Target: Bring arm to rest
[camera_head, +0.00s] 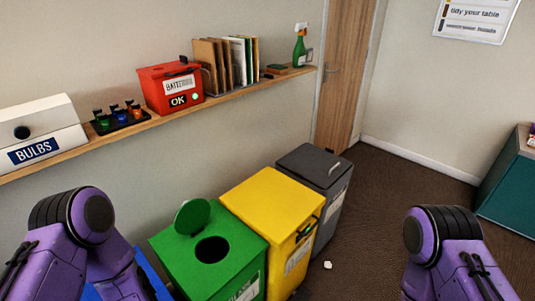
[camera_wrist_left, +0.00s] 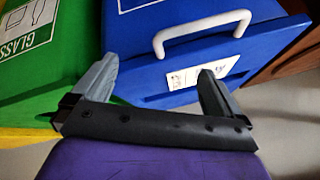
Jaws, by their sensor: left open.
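My left gripper (camera_wrist_left: 158,70) shows in the left wrist view, with its two grey fingers spread apart and nothing between them. It is in front of a blue bin (camera_wrist_left: 270,50), which has a white handle (camera_wrist_left: 202,32) and a white label. Whether the fingers touch the bin cannot be told. In the head view my left arm comes in at lower left, bent, and its gripper is hidden. My right arm stands at lower right, and its gripper is not in view.
A green bin (camera_head: 240,257), a yellow bin (camera_head: 272,200) and a dark grey bin (camera_head: 318,165) stand along the wall. A shelf (camera_head: 225,97) above holds boxes, folders and a spray bottle. A small white object (camera_head: 327,265) lies on the open floor. A teal cabinet (camera_head: 508,190) stands at right.

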